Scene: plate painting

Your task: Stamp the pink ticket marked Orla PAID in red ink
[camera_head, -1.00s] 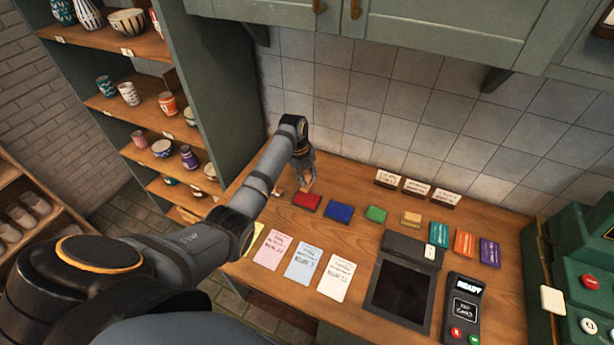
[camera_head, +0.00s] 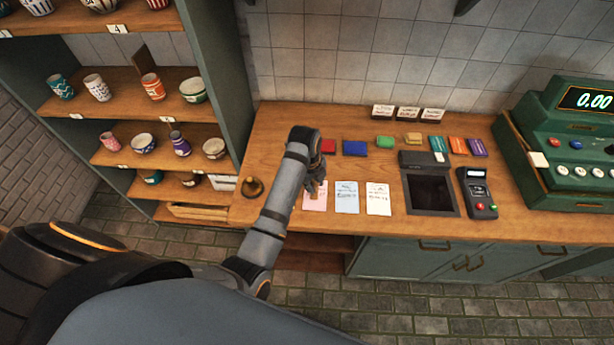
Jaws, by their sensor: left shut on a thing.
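The pink ticket (camera_head: 315,203) lies on the wooden counter, at the left of a row with a blue and a white ticket. Its writing is too small to read. My left gripper (camera_head: 317,188) is over the pink ticket's upper part, pointing down, shut on a small stamp that its fingers mostly hide. I cannot tell whether the stamp touches the paper. The red ink pad (camera_head: 328,146) lies behind the ticket, partly beside my wrist. Blue (camera_head: 355,148) and green (camera_head: 384,141) pads lie to its right. My right gripper is not in view.
The blue ticket (camera_head: 346,198) and white ticket (camera_head: 378,199) lie close by. A dark tray (camera_head: 431,192), card reader (camera_head: 478,193) and green till (camera_head: 565,145) stand to the right. A brass bell (camera_head: 253,187) is left of my arm. Pottery shelves stand at left.

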